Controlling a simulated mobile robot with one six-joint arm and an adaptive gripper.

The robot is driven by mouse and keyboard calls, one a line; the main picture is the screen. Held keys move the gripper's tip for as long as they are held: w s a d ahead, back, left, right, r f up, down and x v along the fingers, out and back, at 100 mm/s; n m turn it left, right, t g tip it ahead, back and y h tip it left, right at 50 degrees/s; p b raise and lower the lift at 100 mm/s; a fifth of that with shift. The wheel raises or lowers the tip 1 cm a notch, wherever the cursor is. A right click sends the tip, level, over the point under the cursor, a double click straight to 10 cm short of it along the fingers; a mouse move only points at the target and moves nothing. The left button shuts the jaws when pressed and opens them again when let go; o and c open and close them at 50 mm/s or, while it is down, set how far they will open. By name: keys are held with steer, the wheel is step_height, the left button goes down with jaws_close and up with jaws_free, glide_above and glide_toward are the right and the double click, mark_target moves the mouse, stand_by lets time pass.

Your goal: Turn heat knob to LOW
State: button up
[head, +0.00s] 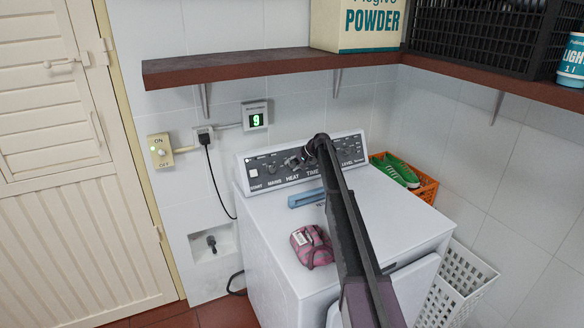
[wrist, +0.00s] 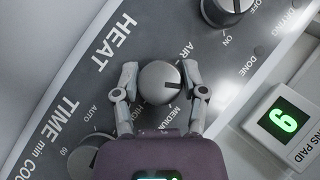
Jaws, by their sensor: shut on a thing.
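The heat knob (wrist: 160,82) is a round grey knob on the dryer's dark control panel, beside the HEAT label. In the wrist view my gripper (wrist: 159,84) has one finger on each side of it and is shut on it. AIR, MEDIUM and HIGH markings show around the knob. I cannot read LOW, and the exact setting is unclear. In the head view my gripper (head: 307,154) is at the control panel (head: 270,168), and my arm crosses in front of the panel and the dryer (head: 270,227).
A blue bar-shaped object (head: 306,198) and a pink bundle (head: 312,246) lie on the dryer top. A wooden shelf (head: 240,66) runs above the panel. A mains knob (wrist: 228,10) and a counter showing 9 (wrist: 284,122) are near the gripper. An orange basket (head: 425,187) stands behind right.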

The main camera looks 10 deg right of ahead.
steer(key=o, duration=1.1)
steer(key=shift+o, duration=0.2)
steer(key=shift+n+h+p, duration=0.3)
steer(key=shift+p, duration=0.1)
